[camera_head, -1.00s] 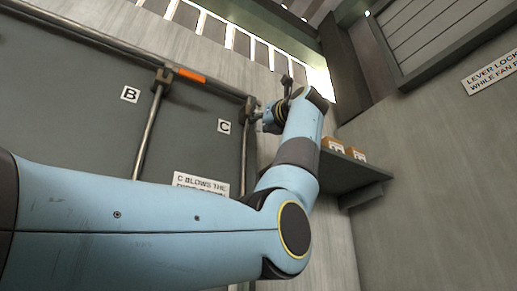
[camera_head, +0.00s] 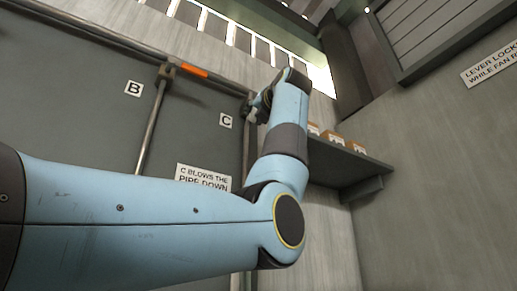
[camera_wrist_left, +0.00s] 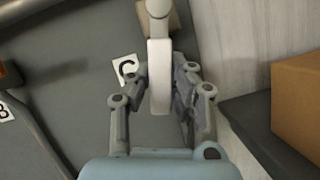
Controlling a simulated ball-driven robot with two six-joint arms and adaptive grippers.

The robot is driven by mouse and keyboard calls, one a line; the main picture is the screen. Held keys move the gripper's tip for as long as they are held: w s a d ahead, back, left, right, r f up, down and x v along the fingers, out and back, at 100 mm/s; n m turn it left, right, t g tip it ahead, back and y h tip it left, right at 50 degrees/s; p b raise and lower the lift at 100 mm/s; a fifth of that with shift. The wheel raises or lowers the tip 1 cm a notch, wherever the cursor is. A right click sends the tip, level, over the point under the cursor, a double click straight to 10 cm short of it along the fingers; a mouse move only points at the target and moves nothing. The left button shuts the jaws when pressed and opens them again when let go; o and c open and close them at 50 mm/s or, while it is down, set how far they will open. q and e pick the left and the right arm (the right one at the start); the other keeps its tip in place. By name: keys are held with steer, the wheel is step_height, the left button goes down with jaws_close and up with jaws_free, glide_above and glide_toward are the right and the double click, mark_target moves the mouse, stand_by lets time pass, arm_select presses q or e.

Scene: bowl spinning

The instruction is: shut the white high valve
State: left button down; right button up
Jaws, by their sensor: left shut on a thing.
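The white valve lever (camera_wrist_left: 159,58) hangs lengthwise from a round pivot at the top of the left wrist view, in front of a tan block beside the C label (camera_wrist_left: 125,68). My left gripper (camera_wrist_left: 164,84) has its two fingers on either side of the lever and is shut on it. In the head view, my left gripper (camera_head: 258,106) is at the upper end of the pipe by the C label (camera_head: 225,121), and my forearm partly hides it. The lever is hard to make out there. My right gripper is not in view.
An orange lever (camera_head: 194,71) sits atop the pipe by the B label (camera_head: 133,88). A sign (camera_head: 203,178) about C is on the dark panel. A shelf (camera_head: 338,170) with small boxes (camera_head: 333,137) stands close to the right of my forearm.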

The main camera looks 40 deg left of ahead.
arm_select(q)
steer(key=m, duration=0.1)
steer(key=s+m, duration=0.1)
steer(key=shift+s+a+r+m+t+h+b, duration=0.1)
steer(key=shift+a+r+m+t+h+b, duration=0.1)
steer(key=shift+a+m+t+h+b, duration=0.15)
steer(key=s+a+r+m+h+p, duration=0.1)
steer(key=s+r+m+h+p, duration=0.2)
steer(key=m, duration=1.1)
step_height(320, 180, up, 4)
steer(key=t+h+p, duration=0.1)
steer(key=h, duration=0.1)
steer(key=shift+s+f+h, duration=0.2)
steer(key=shift+s+h, duration=0.1)
steer(key=shift+h, duration=0.05)
steer(key=shift+a+m, duration=0.1)
steer(key=shift+m, duration=0.25)
